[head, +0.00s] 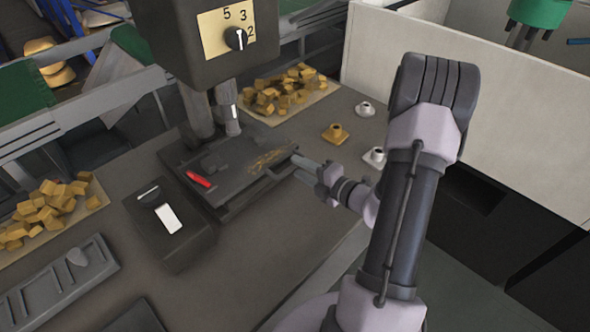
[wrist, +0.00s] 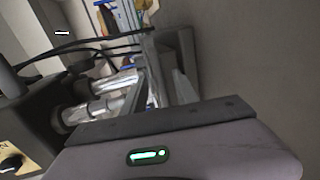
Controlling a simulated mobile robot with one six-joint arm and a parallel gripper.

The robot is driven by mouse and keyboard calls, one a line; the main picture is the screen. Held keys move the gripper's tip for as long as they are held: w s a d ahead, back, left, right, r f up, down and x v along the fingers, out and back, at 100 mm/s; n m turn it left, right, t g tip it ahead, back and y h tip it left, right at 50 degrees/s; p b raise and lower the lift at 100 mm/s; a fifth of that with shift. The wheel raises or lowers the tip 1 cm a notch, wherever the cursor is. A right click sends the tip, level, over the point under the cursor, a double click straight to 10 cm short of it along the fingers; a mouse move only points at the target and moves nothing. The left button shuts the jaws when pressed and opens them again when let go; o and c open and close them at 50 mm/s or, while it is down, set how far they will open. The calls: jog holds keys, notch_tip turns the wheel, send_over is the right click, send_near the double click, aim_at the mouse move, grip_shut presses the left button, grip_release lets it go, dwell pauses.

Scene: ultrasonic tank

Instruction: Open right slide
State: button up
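A dark flat table plate (head: 230,158) sits under the machine head on the workbench, with a red lever (head: 199,179) on its left part and yellowish crumbs on its right part. Nothing marks any part clearly as the right slide. A lower ledge shows under the plate's front edge. My gripper (head: 304,169) is at the plate's right end, its two fingers apart with a gap between them. Whether a finger touches the plate is unclear. In the wrist view, metal cylinders (wrist: 98,108) and a grey upright edge (wrist: 152,75) show; the fingers are hard to make out there.
The machine head with a numbered dial (head: 235,38) hangs above the plate. A control box (head: 170,225) stands in front of it. Trays of yellow blocks (head: 285,92) lie behind and left.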

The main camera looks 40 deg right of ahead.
jog(key=shift+x, duration=1.4)
jog(key=shift+d, duration=0.1)
grip_shut()
